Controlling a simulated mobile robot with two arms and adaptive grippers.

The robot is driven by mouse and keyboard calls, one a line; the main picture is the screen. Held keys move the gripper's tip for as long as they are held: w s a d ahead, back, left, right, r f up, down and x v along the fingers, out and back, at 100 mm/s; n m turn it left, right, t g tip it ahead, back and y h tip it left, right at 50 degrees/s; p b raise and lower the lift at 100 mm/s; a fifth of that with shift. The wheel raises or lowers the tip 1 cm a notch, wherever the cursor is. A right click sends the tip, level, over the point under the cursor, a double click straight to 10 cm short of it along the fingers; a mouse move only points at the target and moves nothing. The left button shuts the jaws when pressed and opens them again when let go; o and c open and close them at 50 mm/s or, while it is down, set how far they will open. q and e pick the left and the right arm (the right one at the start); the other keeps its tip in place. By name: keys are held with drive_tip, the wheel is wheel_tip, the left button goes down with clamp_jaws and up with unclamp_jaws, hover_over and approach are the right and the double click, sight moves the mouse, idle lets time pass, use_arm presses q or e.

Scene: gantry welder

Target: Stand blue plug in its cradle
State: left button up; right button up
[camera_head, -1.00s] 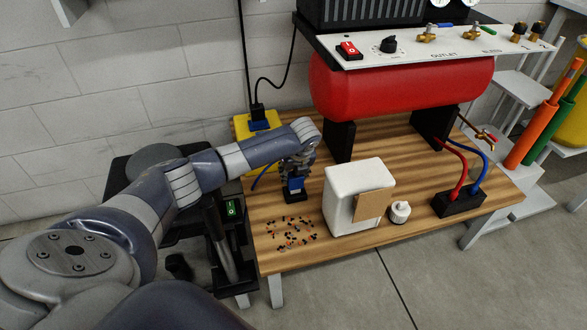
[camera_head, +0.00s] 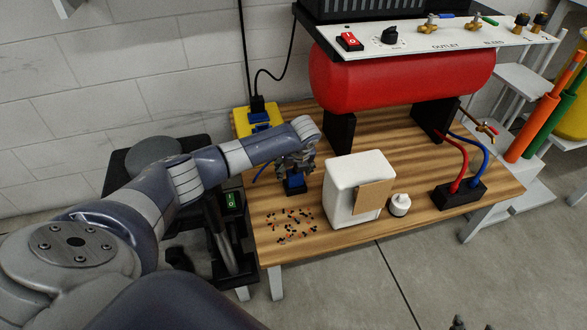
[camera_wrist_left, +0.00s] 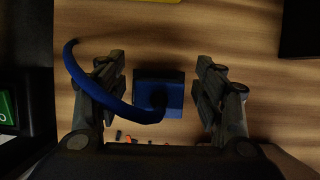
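The blue plug (camera_head: 295,183) stands upright at the black cradle (camera_head: 291,191) on the wooden bench; how deep it sits is hidden. My left gripper (camera_head: 296,170) is right above and around it. In the left wrist view the plug (camera_wrist_left: 172,92) lies between the two spread fingers (camera_wrist_left: 160,70), with a gap on each side. Its blue cable (camera_wrist_left: 90,84) loops out to the left, passing over the left finger. Small dark tips at the bottom edge of the head view (camera_head: 470,323) look like my right gripper; its state is unclear.
Loose small parts (camera_head: 290,225) lie in front. A black block (camera_head: 460,196) holds red and blue cables. A red tank (camera_head: 400,80) is behind.

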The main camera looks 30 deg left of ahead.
use_arm(q)
drive_tip(key=v, duration=1.2)
